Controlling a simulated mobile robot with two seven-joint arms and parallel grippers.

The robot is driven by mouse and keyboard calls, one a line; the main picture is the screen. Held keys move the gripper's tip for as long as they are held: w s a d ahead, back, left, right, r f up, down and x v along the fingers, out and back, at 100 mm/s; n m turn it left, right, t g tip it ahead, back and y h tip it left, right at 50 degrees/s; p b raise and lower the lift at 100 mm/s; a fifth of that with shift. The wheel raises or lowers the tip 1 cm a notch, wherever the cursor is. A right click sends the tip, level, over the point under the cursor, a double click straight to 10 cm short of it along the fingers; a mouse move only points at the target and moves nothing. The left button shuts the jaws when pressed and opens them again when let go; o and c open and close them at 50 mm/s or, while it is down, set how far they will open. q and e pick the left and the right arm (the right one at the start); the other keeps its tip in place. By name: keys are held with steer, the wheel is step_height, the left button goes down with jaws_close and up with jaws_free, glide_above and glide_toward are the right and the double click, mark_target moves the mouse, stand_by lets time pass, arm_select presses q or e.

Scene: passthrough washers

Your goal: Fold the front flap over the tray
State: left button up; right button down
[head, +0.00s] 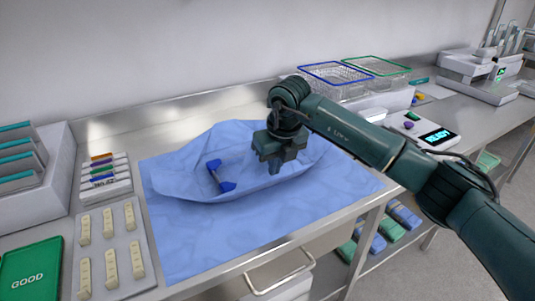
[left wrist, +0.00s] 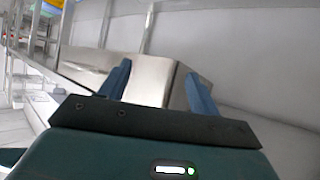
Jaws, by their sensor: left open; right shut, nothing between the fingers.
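A blue wrap sheet (head: 215,240) lies spread on the steel counter, and its front part lies flat toward the counter's front edge. In its middle the sheet rises in a rumpled raised shape. A small item with dark blue ends (head: 220,176) shows on it. The tray itself cannot be told apart from the cloth. My right gripper (head: 275,165) is shut and empty, pointing down over the right side of the raised part; I cannot tell whether it touches the cloth. My left gripper (left wrist: 158,80) is open and empty in the left wrist view, away from the wrap.
A rack of labelled strips (head: 104,175) and a board of cream pieces (head: 110,248) stand left of the wrap, with a green GOOD sign (head: 30,272). Wire baskets (head: 335,78) and a READY device (head: 425,131) are at the right.

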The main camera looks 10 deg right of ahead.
steer(key=p+v, duration=0.1)
steer(key=v, duration=0.2)
steer(key=p+v, duration=0.1)
steer(key=v, duration=0.2)
steer(key=shift+s+d+f+p, duration=0.1)
steer(key=shift+s+p, duration=0.15)
steer(key=shift+p, duration=0.15)
stand_by(0.6)
